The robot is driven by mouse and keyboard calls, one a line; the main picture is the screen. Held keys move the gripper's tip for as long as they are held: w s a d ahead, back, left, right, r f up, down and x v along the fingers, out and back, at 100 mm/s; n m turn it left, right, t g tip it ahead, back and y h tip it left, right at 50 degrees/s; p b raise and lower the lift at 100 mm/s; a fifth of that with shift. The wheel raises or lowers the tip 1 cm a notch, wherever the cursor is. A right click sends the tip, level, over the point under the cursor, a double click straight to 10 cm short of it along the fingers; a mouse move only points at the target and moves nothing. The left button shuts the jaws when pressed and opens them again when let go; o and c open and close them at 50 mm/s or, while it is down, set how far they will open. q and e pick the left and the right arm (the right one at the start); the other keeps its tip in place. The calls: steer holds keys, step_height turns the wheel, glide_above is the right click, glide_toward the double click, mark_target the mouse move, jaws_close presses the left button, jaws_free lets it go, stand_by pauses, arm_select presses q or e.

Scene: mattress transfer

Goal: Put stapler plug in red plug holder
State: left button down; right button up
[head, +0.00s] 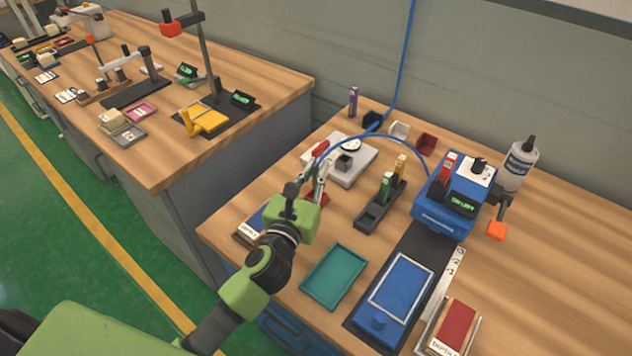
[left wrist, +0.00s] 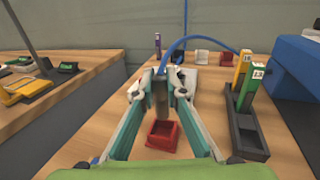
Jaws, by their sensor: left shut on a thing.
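My left gripper (head: 318,176) is shut on the stapler plug, a grey cylinder (left wrist: 160,92) held roughly upright between the fingertips. A red, open square holder (left wrist: 163,137) stands on the table just below and beyond the plug in the left wrist view. In the head view this holder (head: 318,198) is partly hidden by the gripper. The gap between plug and holder cannot be told. My right gripper is not in view.
A dark rack (head: 372,214) with green and yellow plugs stands right of the gripper. A white scale (head: 348,168) lies behind. White (head: 399,130) and dark red (head: 427,144) boxes stand farther back. A blue machine (head: 455,200) is at right, a teal tray (head: 335,277) in front.

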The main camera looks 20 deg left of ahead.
mark_target(314, 187)
arm_select(q)
steer(key=f, duration=0.1)
steer(key=f+b, duration=0.1)
steer(key=f, duration=0.1)
steer(key=shift+w+f, duration=0.25)
steer(key=shift+f, duration=0.1)
steer(key=shift+a, duration=0.1)
steer(key=shift+f+b, duration=0.55)
steer(key=shift+b, duration=0.05)
steer(key=c, duration=2)
jaws_free()
steer(key=shift+c, duration=0.2)
steer(key=shift+r, duration=0.1)
